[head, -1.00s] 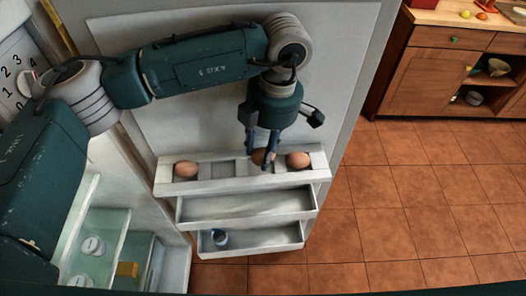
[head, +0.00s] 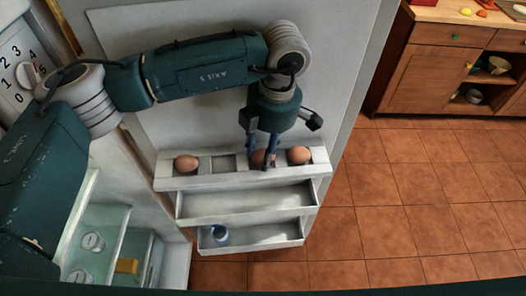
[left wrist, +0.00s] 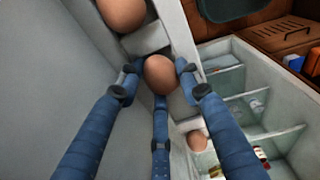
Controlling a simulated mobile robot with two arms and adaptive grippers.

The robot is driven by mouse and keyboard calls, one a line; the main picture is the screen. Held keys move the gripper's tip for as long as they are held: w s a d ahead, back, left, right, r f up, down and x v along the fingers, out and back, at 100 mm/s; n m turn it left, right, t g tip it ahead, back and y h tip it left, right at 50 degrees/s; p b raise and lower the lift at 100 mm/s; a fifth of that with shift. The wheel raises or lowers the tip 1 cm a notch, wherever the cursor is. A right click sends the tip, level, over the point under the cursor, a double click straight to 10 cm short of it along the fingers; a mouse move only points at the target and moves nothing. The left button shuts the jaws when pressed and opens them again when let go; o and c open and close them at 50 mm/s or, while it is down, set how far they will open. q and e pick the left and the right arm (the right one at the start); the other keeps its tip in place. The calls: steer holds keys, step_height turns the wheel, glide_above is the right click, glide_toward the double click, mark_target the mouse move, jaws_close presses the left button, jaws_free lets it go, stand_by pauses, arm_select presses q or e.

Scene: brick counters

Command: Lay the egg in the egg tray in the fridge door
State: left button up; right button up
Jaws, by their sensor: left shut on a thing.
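The egg tray (head: 219,182) is the top shelf of the open fridge door, with several square cups. One brown egg (head: 187,163) sits in the left cup and another (head: 299,155) in the right cup. My left gripper (head: 264,160) points down at the tray, its fingers closed around a third brown egg (head: 259,158) at a cup between these two. In the left wrist view this held egg (left wrist: 160,74) lies between the blue fingers (left wrist: 158,85), low at the tray. Whether it touches the cup's bottom is hidden. An empty cup (head: 223,164) shows left of it. My right gripper is not in view.
Two lower door shelves (head: 245,203) hang below the tray; the bottom one holds a small blue-white object (head: 220,235). Fridge shelves with jars (head: 93,242) are at lower left. Tiled floor (head: 420,200) is clear at right, before a wooden counter (head: 430,75).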

arm_select(q)
steer(key=o, duration=0.8)
steer(key=shift+s+a+f, duration=0.1)
steer(key=shift+s+f, duration=0.2)
steer(key=shift+f, duration=0.25)
steer(key=shift+w+f, duration=0.1)
steer(key=shift+w+r+p, duration=0.1)
steer(key=shift+r+p, duration=0.65)
steer(key=shift+p, duration=0.1)
steer(key=shift+w+d+r, duration=0.2)
steer(key=shift+r, duration=0.05)
step_height(320, 180, up, 12)
steer(key=d+b, duration=0.1)
steer(key=b, duration=0.3)
steer(key=shift+d+f, duration=0.15)
steer(key=shift+f, duration=0.05)
steer(key=shift+r, duration=0.1)
